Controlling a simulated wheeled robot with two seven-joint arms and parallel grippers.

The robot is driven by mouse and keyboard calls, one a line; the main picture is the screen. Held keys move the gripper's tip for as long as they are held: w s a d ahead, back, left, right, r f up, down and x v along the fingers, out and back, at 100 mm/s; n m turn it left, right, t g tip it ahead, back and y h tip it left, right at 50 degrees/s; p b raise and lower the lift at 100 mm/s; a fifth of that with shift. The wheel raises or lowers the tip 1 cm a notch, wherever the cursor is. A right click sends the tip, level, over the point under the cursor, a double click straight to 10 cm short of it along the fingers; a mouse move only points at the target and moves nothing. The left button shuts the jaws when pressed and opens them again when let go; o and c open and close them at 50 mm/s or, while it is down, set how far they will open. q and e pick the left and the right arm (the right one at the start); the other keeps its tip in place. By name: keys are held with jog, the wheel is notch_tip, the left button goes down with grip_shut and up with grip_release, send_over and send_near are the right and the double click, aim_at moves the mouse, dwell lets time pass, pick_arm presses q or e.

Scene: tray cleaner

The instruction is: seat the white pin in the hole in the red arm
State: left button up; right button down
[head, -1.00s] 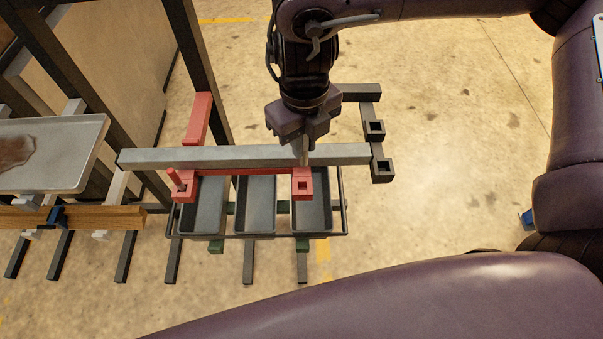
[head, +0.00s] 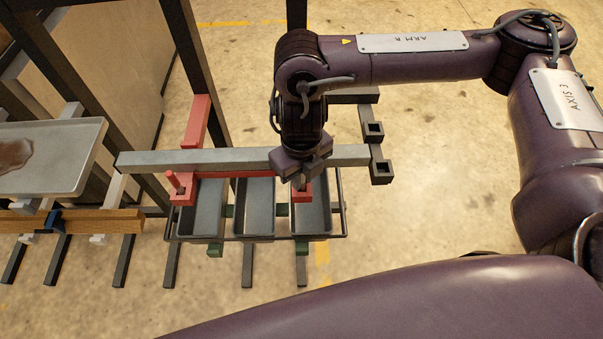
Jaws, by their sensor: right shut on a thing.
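The red arm (head: 235,174) runs below the grey beam, with a block at each end. Its right block (head: 304,197) has the hole, and my right gripper (head: 301,179) is directly above it, largely covering the hole. My right gripper is shut on the white pin (head: 301,185), of which only a small pale part shows below the jaws. The pin's lower end is at the right block; I cannot tell whether it is inside the hole. My left gripper is not in view.
A grey beam (head: 220,160) crosses behind the gripper. A red pin (head: 174,180) stands tilted at the red arm's left block. Dark trays (head: 255,232) sit in a rack below. Black square sockets (head: 381,170) are at right. A stained tray (head: 60,182) is at left.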

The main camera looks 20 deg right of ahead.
jog(key=shift+f, duration=0.1)
jog(key=c, duration=1.4)
grip_release()
jog(key=shift+r, duration=0.3)
notch_tip(320, 180, up, 12)
jog(key=shift+f, duration=0.15)
jog(key=shift+s, duration=0.1)
